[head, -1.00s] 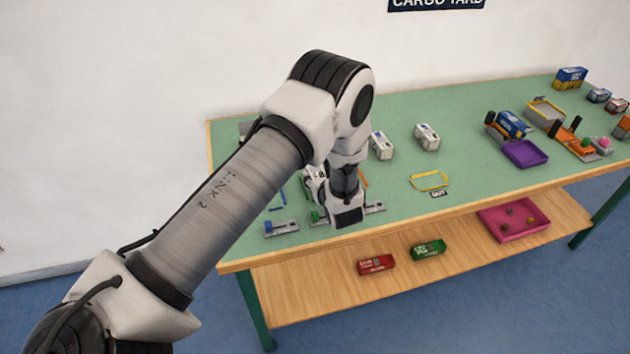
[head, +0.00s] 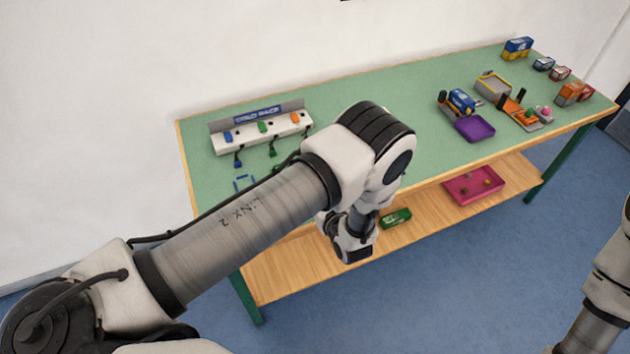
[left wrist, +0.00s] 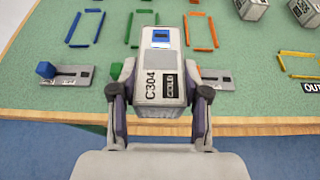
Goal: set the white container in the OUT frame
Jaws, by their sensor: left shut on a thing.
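The white container (left wrist: 160,95), marked C304 with a blue patch on top, is between the fingers of my left gripper (left wrist: 159,92) in the left wrist view. The gripper is shut on it, near the table's front edge in that view. The OUT frame is a yellow outline (left wrist: 300,65) on the table at the right edge of the left wrist view, right of the held container, with a black OUT label (left wrist: 312,87). In the head view my left arm hides that frame. My right arm shows at the right edge of the head view, its gripper out of frame.
Blue (left wrist: 85,28), green (left wrist: 143,28) and orange (left wrist: 201,32) outlines lie behind the container. Lever blocks stand at the front edge, one blue-knobbed (left wrist: 68,75). Two other white containers show at the wrist view's top right. A purple tray (head: 474,128) stands farther right.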

